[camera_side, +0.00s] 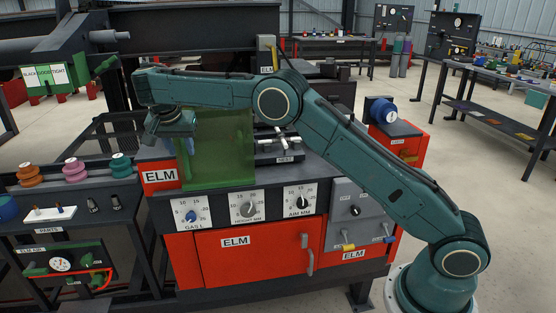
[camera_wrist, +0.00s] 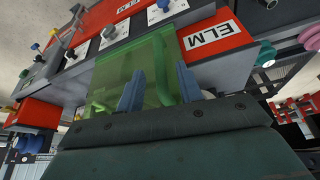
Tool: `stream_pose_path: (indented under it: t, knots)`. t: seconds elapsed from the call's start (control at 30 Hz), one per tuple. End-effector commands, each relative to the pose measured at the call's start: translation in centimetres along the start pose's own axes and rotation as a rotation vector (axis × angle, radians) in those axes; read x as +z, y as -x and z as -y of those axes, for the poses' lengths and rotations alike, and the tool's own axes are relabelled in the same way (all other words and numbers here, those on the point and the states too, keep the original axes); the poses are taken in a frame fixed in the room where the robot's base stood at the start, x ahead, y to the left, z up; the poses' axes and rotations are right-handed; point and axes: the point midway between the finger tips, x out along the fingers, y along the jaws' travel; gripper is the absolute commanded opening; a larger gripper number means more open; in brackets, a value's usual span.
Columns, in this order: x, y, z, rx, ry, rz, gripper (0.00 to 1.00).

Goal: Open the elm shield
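The elm shield (camera_side: 225,150) is a see-through green panel standing upright on the front of the elm bench, beside the red ELM plate (camera_side: 159,176). In the wrist view the shield (camera_wrist: 112,72) fills the middle. My gripper (camera_wrist: 160,70) shows two blue fingers spread apart, in front of the shield. A green bar (camera_wrist: 161,78), which looks like the shield's handle, runs between the fingers; I see no clear contact. In the side view my gripper (camera_side: 170,124) is at the shield's upper left, its fingertips hard to make out.
Behind the shield is a fixture (camera_side: 280,146) with a cross-shaped handle. Below are dials (camera_side: 247,208) and a red cabinet door (camera_side: 240,262). A dark side table (camera_side: 75,205) with coloured spools (camera_side: 75,169) stands at left. A red box with a blue knob (camera_side: 381,111) is at right.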

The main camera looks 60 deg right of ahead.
Motion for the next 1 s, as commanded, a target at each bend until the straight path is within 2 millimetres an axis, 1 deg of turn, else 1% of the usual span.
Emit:
stream_pose_path:
  t: [0.27, 0.6, 0.73, 0.9, 1.0]
  knots:
    - [2.1, 0.8, -0.1, 0.0, 0.003, 0.001, 0.36]
    - [7.0, 2.9, 0.0, -0.001, 0.002, 0.0, 0.36]
    - [8.6, 3.5, 0.0, 0.0, 0.002, 0.0, 0.36]
    - [9.8, 4.0, -0.1, 0.0, 0.0, 0.0, 0.36]
    - [10.2, 4.2, -0.1, 0.0, 0.0, 0.0, 0.36]
